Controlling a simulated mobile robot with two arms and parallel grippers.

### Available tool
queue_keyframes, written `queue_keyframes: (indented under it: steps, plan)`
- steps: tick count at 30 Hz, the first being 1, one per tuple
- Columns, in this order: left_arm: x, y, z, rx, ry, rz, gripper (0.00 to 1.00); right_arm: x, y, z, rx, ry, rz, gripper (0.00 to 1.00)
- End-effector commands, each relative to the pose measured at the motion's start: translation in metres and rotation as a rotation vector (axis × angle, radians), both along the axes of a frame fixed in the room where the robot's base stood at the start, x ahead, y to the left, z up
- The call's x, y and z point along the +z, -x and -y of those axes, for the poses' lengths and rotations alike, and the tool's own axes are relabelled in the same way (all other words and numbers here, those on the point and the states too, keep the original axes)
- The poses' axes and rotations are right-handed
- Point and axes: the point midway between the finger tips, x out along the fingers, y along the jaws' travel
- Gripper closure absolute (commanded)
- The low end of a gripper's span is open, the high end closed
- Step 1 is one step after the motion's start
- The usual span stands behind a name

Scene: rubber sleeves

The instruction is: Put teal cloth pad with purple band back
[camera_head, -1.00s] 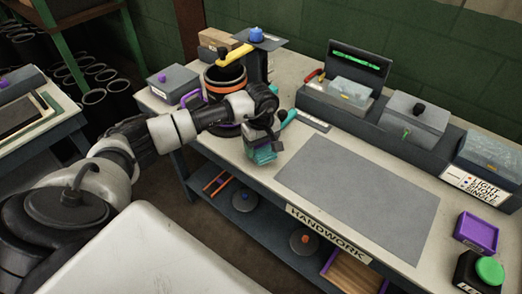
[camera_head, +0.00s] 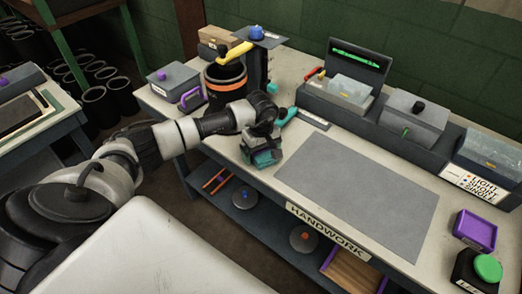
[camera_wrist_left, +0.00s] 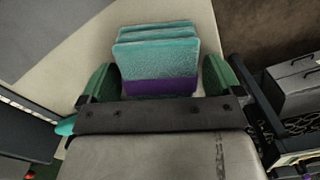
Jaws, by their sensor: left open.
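Several teal cloth pads (camera_wrist_left: 155,38) stand in a stack between my left gripper's fingers in the left wrist view. The nearest teal pad (camera_wrist_left: 156,62) has a purple band (camera_wrist_left: 160,88) along its lower edge. My left gripper (camera_wrist_left: 159,80) is open, with one green finger on each side of the pads. In the head view the left gripper (camera_head: 261,146) is low over the left part of the bench, and some teal of the pads (camera_head: 267,157) shows at it. Whether the fingers touch the pads cannot be told. My right gripper is not seen.
A grey mat (camera_head: 355,190) lies on the bench (camera_head: 262,180), right of the gripper. A dark pot with an orange rim (camera_head: 225,82), a purple-handled brush (camera_head: 190,98) and a grey box (camera_head: 173,82) stand behind left. Bins (camera_head: 412,122) line the back. A purple tray (camera_head: 475,231) is at right.

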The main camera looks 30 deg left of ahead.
Motion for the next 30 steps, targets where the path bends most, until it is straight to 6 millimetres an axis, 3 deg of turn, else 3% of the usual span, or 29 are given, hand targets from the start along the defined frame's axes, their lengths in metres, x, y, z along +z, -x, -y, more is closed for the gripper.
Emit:
queue_keyframes:
  steps: [5,21,30]
  plan:
    - [0.009,-0.001,0.0,0.0,0.0,0.002,0.06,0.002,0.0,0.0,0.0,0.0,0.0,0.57]
    - [0.111,-0.001,0.0,0.0,0.0,0.004,0.06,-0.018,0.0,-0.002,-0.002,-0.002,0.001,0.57]
    - [0.124,0.0,0.0,0.0,0.0,-0.001,0.06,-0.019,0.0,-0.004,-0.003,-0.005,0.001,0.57]
